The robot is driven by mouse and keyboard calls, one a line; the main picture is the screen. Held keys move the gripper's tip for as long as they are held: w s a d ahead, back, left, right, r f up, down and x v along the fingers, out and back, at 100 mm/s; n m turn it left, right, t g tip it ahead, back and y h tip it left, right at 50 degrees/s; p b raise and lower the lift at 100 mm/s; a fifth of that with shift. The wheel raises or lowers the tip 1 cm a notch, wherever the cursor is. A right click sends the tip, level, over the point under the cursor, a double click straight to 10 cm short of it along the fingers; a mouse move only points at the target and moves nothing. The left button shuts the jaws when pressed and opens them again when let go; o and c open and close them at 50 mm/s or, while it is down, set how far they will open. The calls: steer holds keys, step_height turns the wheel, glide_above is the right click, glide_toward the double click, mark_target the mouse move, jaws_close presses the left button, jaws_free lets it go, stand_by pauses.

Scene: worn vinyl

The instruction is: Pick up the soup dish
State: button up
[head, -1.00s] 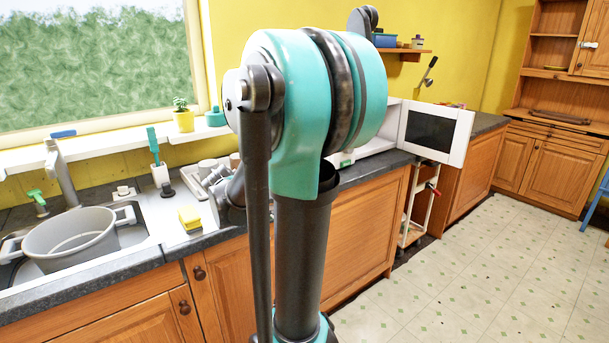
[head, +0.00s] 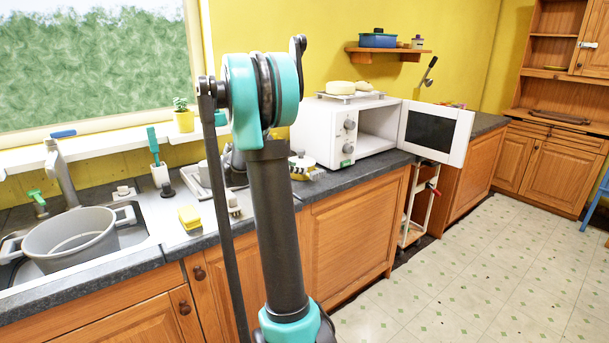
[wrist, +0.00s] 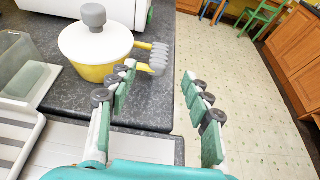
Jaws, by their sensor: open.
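The soup dish appears to be the yellow pot (wrist: 98,71) with a white lid and grey knob, upright on the dark counter in the wrist view. My gripper (wrist: 160,78) is open and empty in the wrist view. Its left finger is near the dish's lower right side, and the handle ends lie ahead between the fingertips; contact cannot be told. My arm hides the gripper in the head view.
A white microwave (head: 335,127) with its door (head: 434,134) open stands just beyond the dish. A dish rack (wrist: 20,140) and clear container (wrist: 25,70) lie left of my gripper. A yellow sponge (head: 189,217) lies by the sink. Open floor is at right.

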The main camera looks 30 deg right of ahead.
mark_target(317, 172)
steer(key=x, duration=0.9)
steer(key=shift+d+f, duration=0.2)
steer(key=shift+f, duration=0.2)
jaws_close()
